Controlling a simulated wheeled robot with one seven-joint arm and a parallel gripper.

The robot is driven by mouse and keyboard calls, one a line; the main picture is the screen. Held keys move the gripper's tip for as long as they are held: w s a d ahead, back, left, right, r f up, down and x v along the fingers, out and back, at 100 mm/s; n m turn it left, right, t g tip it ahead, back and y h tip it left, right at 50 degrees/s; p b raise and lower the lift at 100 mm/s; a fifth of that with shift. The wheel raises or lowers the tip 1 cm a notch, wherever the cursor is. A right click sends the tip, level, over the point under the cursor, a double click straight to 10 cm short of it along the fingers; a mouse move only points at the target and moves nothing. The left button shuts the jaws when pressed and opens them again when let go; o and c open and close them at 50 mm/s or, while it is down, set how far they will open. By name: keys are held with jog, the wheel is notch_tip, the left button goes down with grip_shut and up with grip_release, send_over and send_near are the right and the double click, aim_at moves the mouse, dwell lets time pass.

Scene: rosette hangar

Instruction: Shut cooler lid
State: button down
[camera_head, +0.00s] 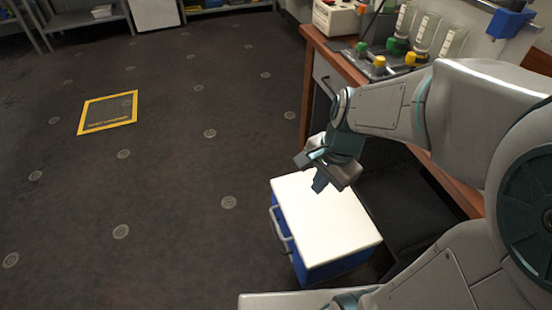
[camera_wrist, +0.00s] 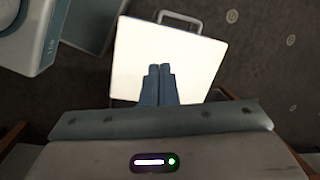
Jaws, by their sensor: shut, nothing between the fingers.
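The cooler is a blue box (camera_head: 333,267) with a white lid (camera_head: 325,222) on the floor beside the workbench. The lid lies flat over the box in the head view, and no gap shows along its visible edges. A grey handle (camera_head: 281,229) is on the box's left side. In the wrist view the white lid (camera_wrist: 172,50) fills the middle, with the handle (camera_wrist: 180,18) at its far edge. My gripper (camera_head: 319,184) is over the far part of the lid. Its fingers (camera_wrist: 160,70) are together and empty, pointing at the lid. I cannot tell whether they touch it.
A wooden workbench (camera_head: 314,42) with bottles and a grey instrument stands at the right, behind my arm. A dark surface (camera_head: 400,205) lies right of the cooler. A yellow-edged floor marking (camera_head: 108,112) is at the left. The floor left of the cooler is clear.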

jog(key=w+a+f+m+g+y+p, duration=0.15)
jog(key=w+f+m, duration=0.35)
jog(key=m, duration=0.6)
jog(key=w+a+f+m+b, duration=0.1)
jog(key=w+a+f+m, duration=0.2)
jog(key=f+m, duration=0.55)
jog(key=a+f+b, duration=0.1)
jog(key=f, duration=0.2)
jog(key=a+f+m+b, duration=0.1)
jog(key=f+b, duration=0.1)
jog(key=f, duration=0.2)
jog(key=a+f+m+b, duration=0.1)
jog(key=f, duration=0.3)
jog(key=shift+s+a+m+h+b, duration=0.25)
jog(key=shift+s+a+b, duration=0.05)
jog(key=shift+s, duration=0.1)
